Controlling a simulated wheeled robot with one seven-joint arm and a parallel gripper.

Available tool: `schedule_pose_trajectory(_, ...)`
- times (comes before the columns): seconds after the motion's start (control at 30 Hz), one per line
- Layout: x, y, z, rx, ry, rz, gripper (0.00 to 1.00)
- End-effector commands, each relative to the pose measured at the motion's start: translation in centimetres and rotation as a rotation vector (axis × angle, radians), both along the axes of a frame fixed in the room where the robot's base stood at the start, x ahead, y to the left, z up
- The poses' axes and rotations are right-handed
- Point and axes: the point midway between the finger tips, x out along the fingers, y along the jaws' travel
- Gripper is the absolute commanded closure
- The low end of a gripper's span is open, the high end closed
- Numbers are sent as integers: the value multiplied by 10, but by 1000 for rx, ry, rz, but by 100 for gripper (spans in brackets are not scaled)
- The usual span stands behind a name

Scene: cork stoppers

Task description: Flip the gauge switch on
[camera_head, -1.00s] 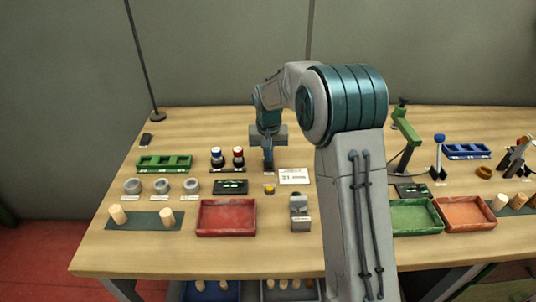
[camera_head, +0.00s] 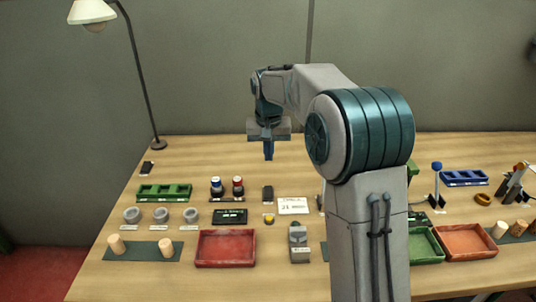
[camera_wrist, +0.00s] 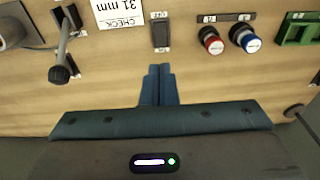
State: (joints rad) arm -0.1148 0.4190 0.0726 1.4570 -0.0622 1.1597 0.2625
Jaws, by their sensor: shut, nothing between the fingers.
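A dark rocker switch (camera_head: 268,193) with a small label stands on the table between the red and blue knobs and the white card. It also shows in the wrist view (camera_wrist: 160,33), just beyond my fingertips. Its label is too small to read surely, and which way the rocker is tipped cannot be told. My gripper (camera_head: 268,157) is shut and empty, pointing down above the table behind the switch and apart from it. Its closed fingers show in the wrist view (camera_wrist: 159,72). A dark display box (camera_head: 230,216) with green characters stands front left of the switch.
A white card (camera_head: 292,206) lies right of the switch; a blue knob (camera_head: 216,186) and a red knob (camera_head: 238,186) stand left. A yellow button (camera_head: 268,219) is in front. Another dark switch (camera_head: 147,168) lies near the lamp base (camera_head: 158,143). A red tray (camera_head: 225,248) is nearer.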

Motion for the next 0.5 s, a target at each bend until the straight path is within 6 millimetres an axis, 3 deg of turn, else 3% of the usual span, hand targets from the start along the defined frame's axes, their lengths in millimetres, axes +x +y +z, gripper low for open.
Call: schedule_pose_trajectory(0.5, 1, 2, -4, -5, -71, 3, 100)
